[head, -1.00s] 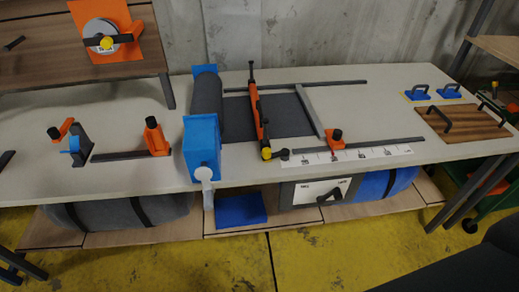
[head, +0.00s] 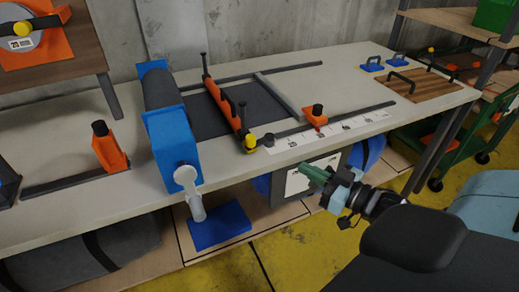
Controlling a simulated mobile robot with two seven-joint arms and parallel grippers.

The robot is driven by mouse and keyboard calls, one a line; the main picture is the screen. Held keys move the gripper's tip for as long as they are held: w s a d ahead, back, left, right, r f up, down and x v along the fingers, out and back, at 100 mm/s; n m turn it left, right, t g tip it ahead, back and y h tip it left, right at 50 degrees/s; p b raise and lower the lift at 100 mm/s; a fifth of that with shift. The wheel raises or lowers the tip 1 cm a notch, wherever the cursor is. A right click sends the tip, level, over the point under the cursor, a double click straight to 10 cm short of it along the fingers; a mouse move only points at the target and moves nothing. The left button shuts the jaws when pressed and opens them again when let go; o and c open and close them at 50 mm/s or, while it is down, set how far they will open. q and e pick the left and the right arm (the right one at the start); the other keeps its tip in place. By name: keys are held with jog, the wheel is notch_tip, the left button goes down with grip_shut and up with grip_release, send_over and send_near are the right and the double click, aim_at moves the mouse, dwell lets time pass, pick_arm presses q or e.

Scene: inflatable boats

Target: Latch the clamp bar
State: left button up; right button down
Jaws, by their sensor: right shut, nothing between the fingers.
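The orange and black clamp bar (head: 222,103) lies across the dark fabric strip (head: 203,114) on the bench. A yellow knob (head: 250,142) is at its near end, with a small dark round part (head: 268,140) just right of it. I cannot tell whether the bar touches the fabric or how its near end sits. My right gripper (head: 310,170) is shut and empty, its green fingers together in front of the bench's front edge, right of and nearer than the yellow knob. It is apart from the bar. My left gripper is not in view.
The blue roller stand (head: 172,145) with a grey crank (head: 190,182) is left of the bar. An orange stop (head: 314,117) sits on the near rail beside a white scale (head: 345,130). A wooden board (head: 410,86) with handles lies at the right. Bench space between is clear.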

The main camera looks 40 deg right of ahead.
aim_at(253, 143)
jog(key=x, duration=1.4)
jog(key=shift+s, duration=0.1)
jog(key=shift+w+a+r+m+h+p, duration=0.15)
jog(key=shift+w+a+m+h+p, duration=0.15)
jog(key=shift+m+h+p, duration=0.35)
jog(key=shift+w+a+h+p, duration=0.1)
jog(key=shift+w+h+p, duration=0.2)
jog(key=shift+h+p, duration=0.25)
jog(key=shift+w+a+p, duration=0.1)
jog(key=shift+w+p, duration=0.1)
jog(key=shift+p, duration=0.1)
jog(key=shift+s+f, duration=0.15)
jog(key=shift+f, duration=0.1)
